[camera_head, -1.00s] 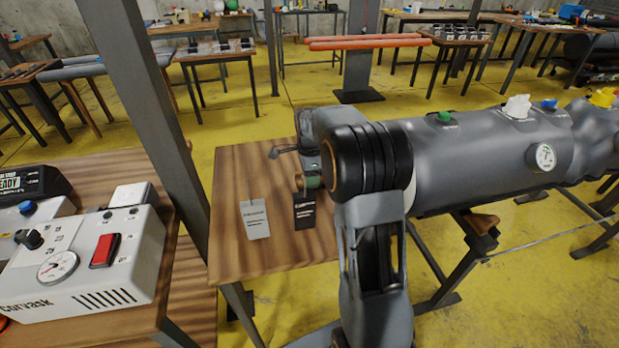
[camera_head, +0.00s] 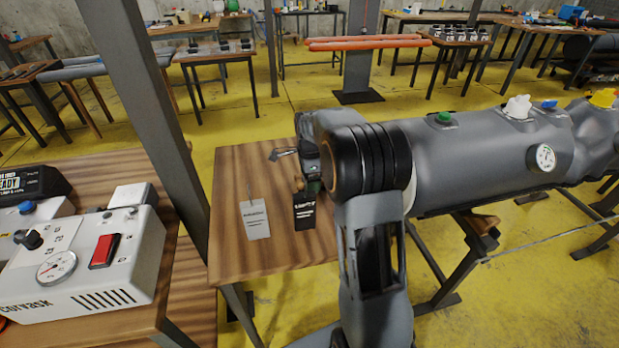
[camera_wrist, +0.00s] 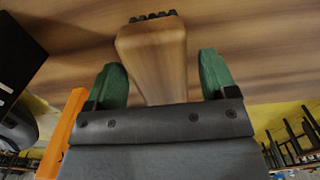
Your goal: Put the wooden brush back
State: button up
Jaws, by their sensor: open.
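The wooden brush (camera_wrist: 155,60) shows in the wrist view as a pale wooden body with dark bristles at its far end. My gripper (camera_wrist: 162,75) has its two green fingertips apart, one on each side of the brush, with visible gaps between fingers and wood. It is not closed on the brush. In the head view, my gripper (camera_head: 313,186) is over the wooden table (camera_head: 230,180), near its right part, and my arm hides most of the brush there.
A white control box (camera_head: 95,260) and a grey post (camera_head: 150,110) are on the left. The table's left half is mostly clear.

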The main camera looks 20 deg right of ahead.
notch_tip(320, 180, up, 12)
jog(key=p, duration=0.2)
jog(key=s+a+n, duration=0.2)
jog(key=s+n, duration=0.1)
jog(key=s+a+n+t, duration=0.1)
jog(key=s+a+n, duration=0.1)
jog(key=s+n, duration=0.2)
jog(key=s+a+n, duration=0.3)
jog(key=s, duration=0.1)
jog(key=shift+s+r+n+t, duration=0.15)
jog(key=shift+s+n+t, duration=0.05)
jog(key=shift+n+t, duration=0.1)
jog(key=s+a+f+n, duration=0.1)
jog(key=s+f+n, duration=0.1)
jog(key=s+n, duration=0.2)
jog(key=s+a+f+n+t, duration=0.1)
jog(key=s+a+f+n, duration=0.1)
jog(key=s+n, duration=0.3)
jog(key=shift+s+a+f+n, duration=0.25)
jog(key=shift+s+f+n, duration=0.05)
jog(key=shift+s+f, duration=0.45)
